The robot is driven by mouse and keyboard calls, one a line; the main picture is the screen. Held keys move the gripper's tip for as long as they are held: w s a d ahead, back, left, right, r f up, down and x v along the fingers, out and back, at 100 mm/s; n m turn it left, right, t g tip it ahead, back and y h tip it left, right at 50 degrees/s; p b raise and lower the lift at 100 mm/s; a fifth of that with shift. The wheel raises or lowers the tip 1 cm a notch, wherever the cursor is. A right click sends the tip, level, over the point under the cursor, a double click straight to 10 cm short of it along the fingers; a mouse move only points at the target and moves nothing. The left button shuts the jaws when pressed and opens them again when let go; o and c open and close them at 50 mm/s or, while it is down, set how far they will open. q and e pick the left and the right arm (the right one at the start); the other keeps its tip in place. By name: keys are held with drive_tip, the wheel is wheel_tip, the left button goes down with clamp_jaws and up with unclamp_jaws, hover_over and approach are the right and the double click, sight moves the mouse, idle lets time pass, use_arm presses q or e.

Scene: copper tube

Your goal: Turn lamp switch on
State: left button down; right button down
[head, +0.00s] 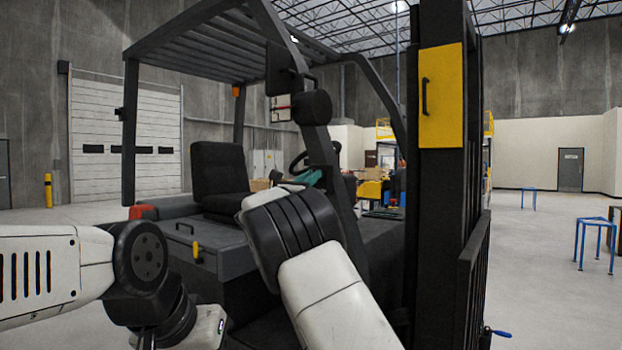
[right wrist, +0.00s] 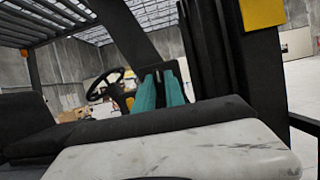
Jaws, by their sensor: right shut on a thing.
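My right gripper (head: 310,178) reaches in beside the steering wheel (head: 301,161) of a forklift. Its teal fingers also show in the right wrist view (right wrist: 161,91), close together to the right of the steering wheel (right wrist: 104,86). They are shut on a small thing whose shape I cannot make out. The lamp switch itself cannot be told apart in either view. A round black lamp-like housing (head: 312,107) sits on the front pillar above the gripper. My left arm comes in from the left; its gripper is out of view.
The forklift's black seat (head: 219,178) and grey side cover (head: 201,247) are left of my right arm. The dark mast (head: 439,210), with a yellow plate (head: 440,95), stands close on the right. Open floor and a blue stand (head: 594,238) lie farther right.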

drive_tip(key=m+g+h, duration=0.1)
drive_tip(key=m+g, duration=0.1)
drive_tip(key=m, duration=0.3)
drive_tip(key=m+g+h, duration=0.1)
drive_tip(key=m+g, duration=0.1)
drive_tip(key=m, duration=0.3)
drive_tip(key=m+g+h, duration=0.1)
drive_tip(key=m+g, duration=0.1)
drive_tip(key=m, duration=0.3)
drive_tip(key=shift+w+m+g, duration=0.1)
drive_tip(key=shift+m+g, duration=0.2)
drive_tip(key=shift+m+h, duration=0.3)
drive_tip(key=c, duration=1.4)
unclamp_jaws()
drive_tip(key=shift+a, duration=0.1)
